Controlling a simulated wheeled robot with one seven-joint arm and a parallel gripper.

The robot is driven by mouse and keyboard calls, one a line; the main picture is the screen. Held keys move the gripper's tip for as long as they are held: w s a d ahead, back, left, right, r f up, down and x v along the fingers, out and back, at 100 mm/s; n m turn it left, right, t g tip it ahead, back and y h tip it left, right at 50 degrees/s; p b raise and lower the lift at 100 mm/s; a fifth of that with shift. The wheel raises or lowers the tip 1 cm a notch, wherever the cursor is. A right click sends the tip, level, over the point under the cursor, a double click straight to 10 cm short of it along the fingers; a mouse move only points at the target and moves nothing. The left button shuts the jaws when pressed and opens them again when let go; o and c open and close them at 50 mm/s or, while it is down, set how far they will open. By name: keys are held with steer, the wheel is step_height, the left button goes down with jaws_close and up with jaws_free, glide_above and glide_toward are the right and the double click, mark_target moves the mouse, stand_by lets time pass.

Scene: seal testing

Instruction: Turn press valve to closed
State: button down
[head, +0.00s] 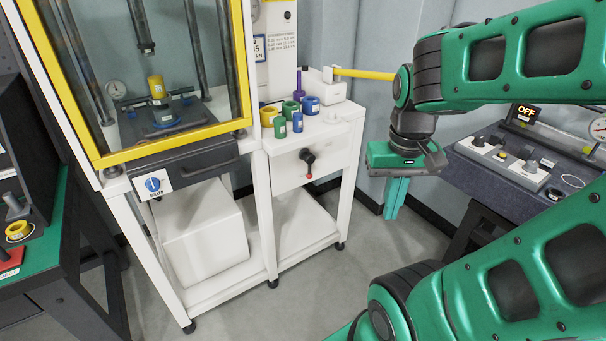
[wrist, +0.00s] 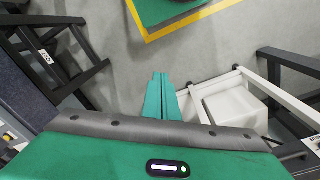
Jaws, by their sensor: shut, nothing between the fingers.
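A round blue knob (head: 153,184) sits on a white label plate at the front of the yellow-framed press cabinet (head: 186,136). A black handle with a red tip (head: 308,162) is on the front of the white stand (head: 283,180) beside it. I cannot tell from the pictures which of these is the press valve. My gripper (head: 395,205) points down to the right of the white stand, apart from both controls. Its green fingers are shut and empty, and they also show in the wrist view (wrist: 159,92). Neither control can be made out in the wrist view.
Several coloured rings and cylinders stand on the white stand top, with a yellow bar (head: 362,74) at its right end. A dark console (head: 530,170) with an OFF display is at the right. A dark bench with a green top (head: 40,245) is at the left. Grey floor lies between.

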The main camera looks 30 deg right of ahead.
steer(key=w+d+f+n+t+h, duration=0.1)
steer(key=w+d+f+n+h, duration=0.15)
steer(key=w, duration=0.85)
steer(key=w+d+f+n+t+h, duration=0.1)
steer(key=w+d+f, duration=0.15)
steer(key=w, duration=0.85)
steer(key=w+a+f+n+t, duration=0.1)
steer(key=w+a+f+n, duration=0.1)
steer(key=w+f, duration=0.3)
steer(key=w+a+f+n+t, duration=0.2)
steer(key=w+f, duration=0.3)
steer(key=w, duration=0.7)
steer(key=shift+w+a+t+h, duration=0.3)
steer(key=shift+a+h, duration=0.05)
steer(key=shift+a, duration=0.4)
steer(key=shift+d+f, duration=0.1)
steer(key=w+d+f, duration=0.5)
steer(key=d+f, duration=0.2)
steer(key=shift+w+d+f, duration=0.25)
steer(key=shift+w+f, duration=0.05)
steer(key=shift+f, duration=0.1)
